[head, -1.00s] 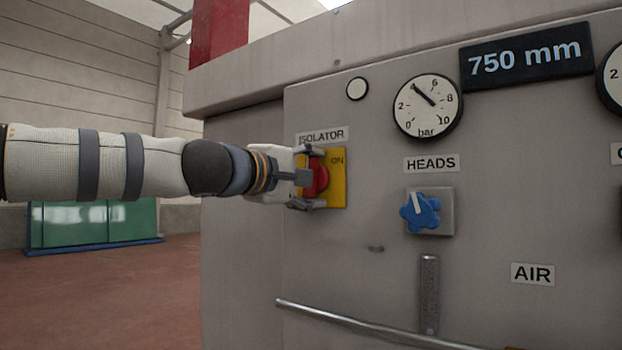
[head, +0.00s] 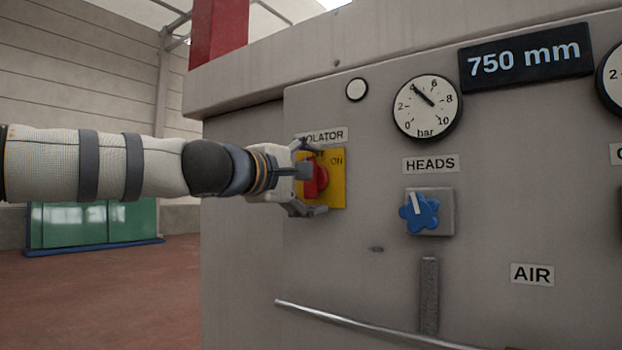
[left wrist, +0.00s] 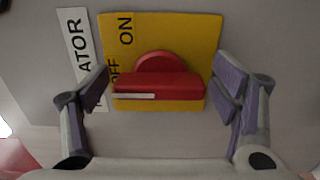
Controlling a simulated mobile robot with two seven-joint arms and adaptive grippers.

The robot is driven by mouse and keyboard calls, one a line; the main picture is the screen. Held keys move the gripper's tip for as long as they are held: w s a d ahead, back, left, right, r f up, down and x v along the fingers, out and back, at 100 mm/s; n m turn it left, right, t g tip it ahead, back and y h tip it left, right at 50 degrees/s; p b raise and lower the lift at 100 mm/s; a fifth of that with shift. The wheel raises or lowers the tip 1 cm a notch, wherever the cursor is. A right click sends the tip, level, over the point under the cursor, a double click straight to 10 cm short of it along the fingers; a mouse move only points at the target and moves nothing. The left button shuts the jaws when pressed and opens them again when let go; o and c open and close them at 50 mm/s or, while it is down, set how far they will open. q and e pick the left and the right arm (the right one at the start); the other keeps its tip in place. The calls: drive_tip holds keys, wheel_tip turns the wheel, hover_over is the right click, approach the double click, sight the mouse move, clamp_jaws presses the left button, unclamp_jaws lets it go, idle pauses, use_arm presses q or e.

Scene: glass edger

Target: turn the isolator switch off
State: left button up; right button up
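The isolator switch is a red rotary handle (head: 321,180) on a yellow plate (head: 338,190), under an ISOLATOR label on the grey machine panel. In the left wrist view the red handle (left wrist: 160,86) lies across the yellow plate (left wrist: 185,35). The end with the white line is at the OFF marking, with ON to one side. My left gripper (head: 314,178) is in front of the switch, its fingers spread around the handle. In the left wrist view the left gripper (left wrist: 163,80) is open, with a gap at each handle end. My right gripper is out of view.
Right of the switch is a blue star knob (head: 420,212) under the HEADS label, with a pressure gauge (head: 427,106) above it. A metal rail (head: 360,324) runs below. Open floor and green glass sheets (head: 95,224) lie to the left.

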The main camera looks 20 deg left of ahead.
use_arm(q)
drive_tip(key=v, duration=1.2)
